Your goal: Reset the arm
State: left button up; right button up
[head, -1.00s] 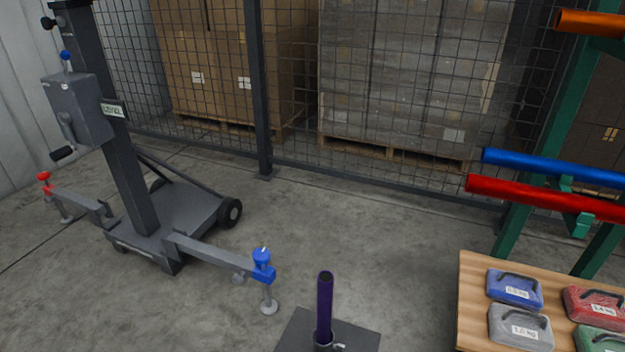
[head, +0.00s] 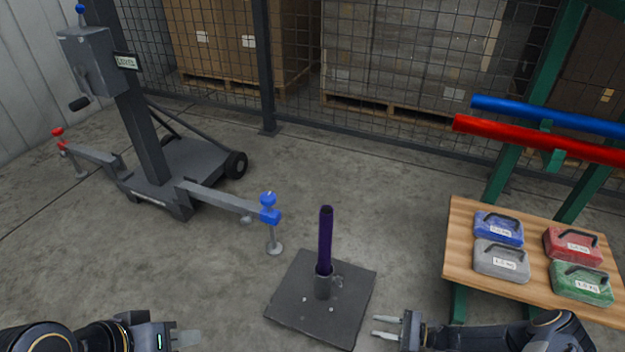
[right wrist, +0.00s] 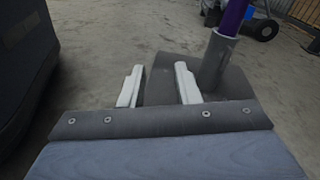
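My left gripper (head: 186,338) shows at the bottom left of the head view, with its fingers partly cut off by the picture edge, so its opening is unclear. My right gripper (head: 384,328) is at the bottom centre, pointing left, open and empty. In the right wrist view its two pale fingers (right wrist: 158,88) stand apart with nothing between them. A purple post (head: 325,240) stands upright in a grey socket on a dark floor plate (head: 300,300), left of and beyond the right gripper. The post and socket also show in the right wrist view (right wrist: 232,18).
A wheeled lifting stand (head: 140,120) with red and blue knobs is at left. A wooden table (head: 462,225) with several weighted cases is at right, beside my right arm. A green rack holds a red tube (head: 540,140) and a blue tube (head: 550,114). Wire fencing closes the back.

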jog(key=s+d+r+n+g+h, duration=0.1)
jog(key=r+n+g+h, duration=0.2)
jog(key=r, duration=0.7)
jog(key=s+d+r+n+h+p, duration=0.15)
jog(key=r+n, duration=0.25)
jog(key=r, duration=0.6)
jog(key=d+r+n+g+h, duration=0.1)
jog(key=r+n+g+h, duration=0.2)
jog(key=r, duration=0.6)
jog(key=s+a+r+n+t+h+p, duration=0.1)
jog(key=s+r+n+t+h, duration=0.25)
jog(key=s+r, duration=0.45)
jog(key=s+a+r+n+t+h, duration=0.2)
jog(key=s+r+n+t, duration=0.3)
jog(key=s, duration=0.5)
notch_tip(320, 180, up, 38)
jog(key=m+g+p, duration=0.1)
jog(key=p, duration=3.7)
jog(key=shift+w+d+r, duration=0.15)
jog(key=shift+w+d, duration=0.05)
